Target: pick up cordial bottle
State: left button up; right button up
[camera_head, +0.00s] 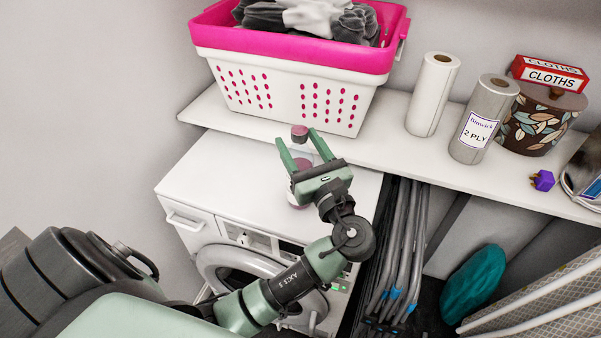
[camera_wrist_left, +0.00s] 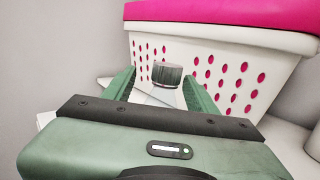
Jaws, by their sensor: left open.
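The cordial bottle (camera_head: 299,131) stands on the white dryer top; its dusky red cap shows, with a pinkish part lower down, and most of its body is hidden behind my gripper. In the left wrist view its ribbed grey-brown cap (camera_wrist_left: 167,74) shows beyond and between the fingers. My left gripper (camera_head: 297,138) is open, with one finger on either side of the bottle as seen from the head; I cannot tell whether either finger touches it. The fingers also show in the left wrist view (camera_wrist_left: 160,88). My right gripper is not in view.
A pink-and-white laundry basket (camera_head: 290,88) sits on the shelf (camera_head: 385,145) behind the bottle. Paper rolls (camera_head: 432,95), a leaf-patterned tin (camera_head: 535,122) and a red cloths box (camera_head: 548,73) stand farther right. The dryer top (camera_head: 225,165) is clear left of the gripper.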

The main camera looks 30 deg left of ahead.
aim_at(294, 129)
pick_arm(q)
jog(key=x, duration=0.2)
jog(key=p+x, duration=0.1)
jog(key=x, duration=0.1)
jog(key=shift+w+d, duration=0.2)
jog(key=shift+w, duration=0.1)
jog(key=shift+w+a+f, duration=0.1)
jog(key=shift+a, duration=0.2)
jog(key=shift+d, duration=0.1)
jog(key=c, duration=1.1)
grip_shut()
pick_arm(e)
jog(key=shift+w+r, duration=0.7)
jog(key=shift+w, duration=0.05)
